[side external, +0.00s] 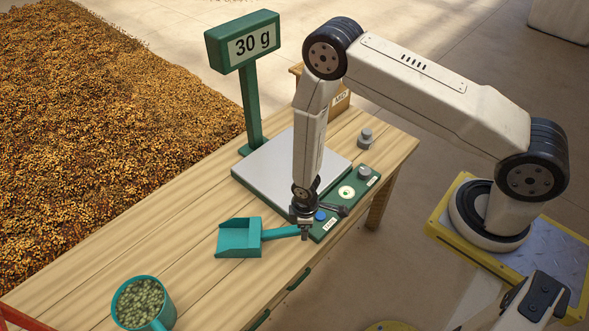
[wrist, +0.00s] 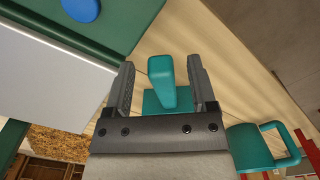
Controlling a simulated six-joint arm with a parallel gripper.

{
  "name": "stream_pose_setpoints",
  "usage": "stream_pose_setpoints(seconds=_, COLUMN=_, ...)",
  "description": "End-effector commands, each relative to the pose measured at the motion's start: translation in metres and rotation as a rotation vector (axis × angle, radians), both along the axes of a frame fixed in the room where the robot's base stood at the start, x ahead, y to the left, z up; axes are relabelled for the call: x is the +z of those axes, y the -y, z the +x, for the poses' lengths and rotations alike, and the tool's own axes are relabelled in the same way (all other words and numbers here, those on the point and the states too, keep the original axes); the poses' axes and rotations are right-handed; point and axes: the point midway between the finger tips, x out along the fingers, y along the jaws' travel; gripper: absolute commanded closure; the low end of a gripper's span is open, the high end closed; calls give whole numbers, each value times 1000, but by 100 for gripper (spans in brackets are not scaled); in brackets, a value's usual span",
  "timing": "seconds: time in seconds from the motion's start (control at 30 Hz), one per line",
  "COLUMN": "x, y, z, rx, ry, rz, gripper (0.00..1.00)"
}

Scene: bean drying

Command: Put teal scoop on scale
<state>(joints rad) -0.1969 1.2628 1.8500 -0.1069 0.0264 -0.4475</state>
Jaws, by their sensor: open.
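The teal scoop (side external: 240,239) lies on the wooden table, its pan to the left and its handle pointing right toward my gripper (side external: 305,234). In the wrist view, the teal scoop's handle (wrist: 162,75) shows between the two open fingers of my gripper (wrist: 161,66), with a gap on each side. Part of the pan is hidden behind the gripper body there. The scale has a bare grey plate (side external: 265,170) behind my gripper, and its green display (side external: 243,42) reads 30 g. The plate also shows at the left of the wrist view (wrist: 45,80).
A teal mug of green beans (side external: 142,302) stands at the table's front left; it also shows in the wrist view (wrist: 247,148). A green panel (side external: 335,220) with a blue button and small weights lies beside the plate. A wooden box (side external: 338,103) stands behind.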

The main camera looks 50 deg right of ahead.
Motion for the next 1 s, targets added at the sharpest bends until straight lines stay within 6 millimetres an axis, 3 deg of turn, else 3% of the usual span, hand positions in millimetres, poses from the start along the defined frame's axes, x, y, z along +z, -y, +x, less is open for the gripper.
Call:
stream_pose_setpoints(seconds=0.37, x=18, y=0, z=1, rx=-1, ry=1, rz=0, gripper=27)
stream_pose_setpoints(seconds=1.0, x=88, y=0, z=0, rx=0, ry=2, rz=1, gripper=27)
